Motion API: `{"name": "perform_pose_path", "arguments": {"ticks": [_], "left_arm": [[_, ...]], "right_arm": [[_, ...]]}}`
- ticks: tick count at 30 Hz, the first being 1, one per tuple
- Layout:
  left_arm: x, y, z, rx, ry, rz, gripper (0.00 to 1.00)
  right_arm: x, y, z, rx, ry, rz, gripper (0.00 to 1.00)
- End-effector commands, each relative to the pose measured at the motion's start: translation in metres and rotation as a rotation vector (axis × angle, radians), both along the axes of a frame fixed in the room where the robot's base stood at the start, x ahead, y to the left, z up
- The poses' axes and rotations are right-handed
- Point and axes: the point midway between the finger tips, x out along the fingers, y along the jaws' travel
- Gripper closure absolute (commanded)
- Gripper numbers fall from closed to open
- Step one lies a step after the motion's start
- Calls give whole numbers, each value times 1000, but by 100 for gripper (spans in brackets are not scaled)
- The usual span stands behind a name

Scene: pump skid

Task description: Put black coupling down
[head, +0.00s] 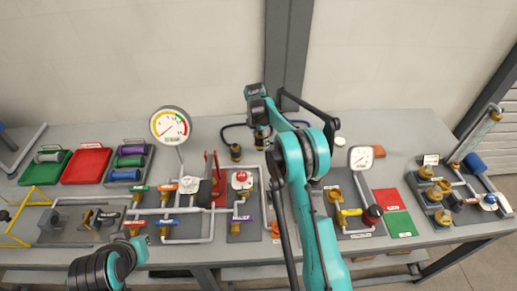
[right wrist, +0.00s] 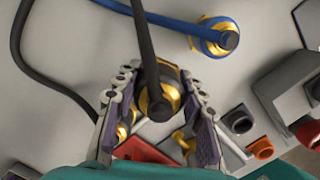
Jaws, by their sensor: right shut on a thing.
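The black coupling (right wrist: 160,95), a dark cap with a brass ring, sits between the two fingers of my right gripper (right wrist: 163,118) in the right wrist view. A black hose runs from it toward the top of that view. The fingers are shut on it, one on each side. In the head view my right gripper (head: 260,130) is at the back middle of the bench, and the coupling shows small below it. I cannot tell whether the coupling touches a surface. Only links of my left arm show at the lower left; its gripper is not visible.
A blue coupling (right wrist: 217,38) with a blue hose lies close by in the right wrist view. A brass fitting (head: 236,152) stands just left of my right gripper. The red bracket (head: 214,175) and piping are in front. Coloured trays (head: 86,165) lie farther left.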

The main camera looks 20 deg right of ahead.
Motion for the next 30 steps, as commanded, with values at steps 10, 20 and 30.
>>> {"name": "perform_pose_path", "arguments": {"ticks": [10,20,30], "left_arm": [[0,0,-8,0,0,0,100],[0,0,-12,0,0,0,100],[0,0,-14,0,0,0,100]], "right_arm": [[10,8,-28,0,0,-2,95],[10,8,-47,0,0,-1,95],[10,8,-51,0,0,-1,40]]}}
